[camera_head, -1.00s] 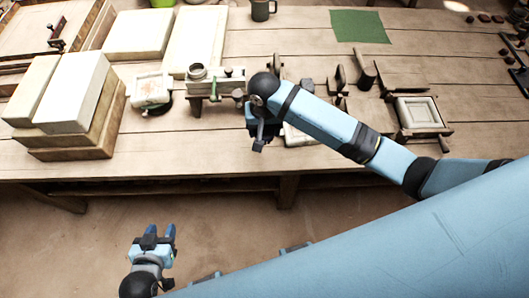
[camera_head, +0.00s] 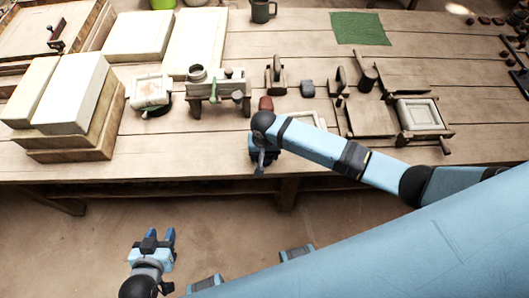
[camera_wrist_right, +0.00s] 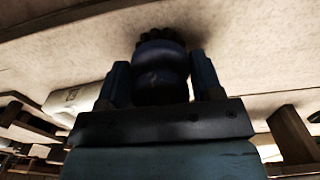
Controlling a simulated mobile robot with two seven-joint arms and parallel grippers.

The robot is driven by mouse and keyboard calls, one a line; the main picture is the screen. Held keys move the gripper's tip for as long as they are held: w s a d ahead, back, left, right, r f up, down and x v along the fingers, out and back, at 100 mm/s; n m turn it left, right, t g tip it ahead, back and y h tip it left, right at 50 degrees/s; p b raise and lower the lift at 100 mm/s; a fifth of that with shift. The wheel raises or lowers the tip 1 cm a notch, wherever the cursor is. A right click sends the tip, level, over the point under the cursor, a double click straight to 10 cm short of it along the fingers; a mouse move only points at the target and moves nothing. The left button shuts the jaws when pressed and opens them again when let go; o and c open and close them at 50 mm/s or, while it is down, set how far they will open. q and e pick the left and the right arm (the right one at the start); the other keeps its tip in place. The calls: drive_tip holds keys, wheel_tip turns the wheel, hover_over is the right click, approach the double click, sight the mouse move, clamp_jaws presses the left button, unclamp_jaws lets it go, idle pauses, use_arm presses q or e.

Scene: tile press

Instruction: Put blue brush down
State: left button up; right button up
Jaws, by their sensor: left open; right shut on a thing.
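The blue brush (camera_wrist_right: 160,65) shows dark in the right wrist view, between the two fingers of my right gripper (camera_wrist_right: 160,85). Its rounded body is gripped, and a dark, knobbly end points away from the gripper toward a pale wooden surface. I cannot tell whether it touches that surface. In the head view my right gripper (camera_head: 261,160) is over the front part of the workbench (camera_head: 205,155), and the arm above it hides the brush. My left gripper (camera_head: 158,240) is open and empty, low in front of the bench.
A press-like device (camera_head: 218,90) and a white tile in a holder (camera_head: 150,92) stand left of my right arm. A reddish-brown block (camera_head: 266,103) and a blue-grey block (camera_head: 308,88) are behind it. A framed mould (camera_head: 420,114) lies right.

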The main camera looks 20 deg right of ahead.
drive_tip(key=shift+f, duration=0.1)
drive_tip(key=o, duration=0.8)
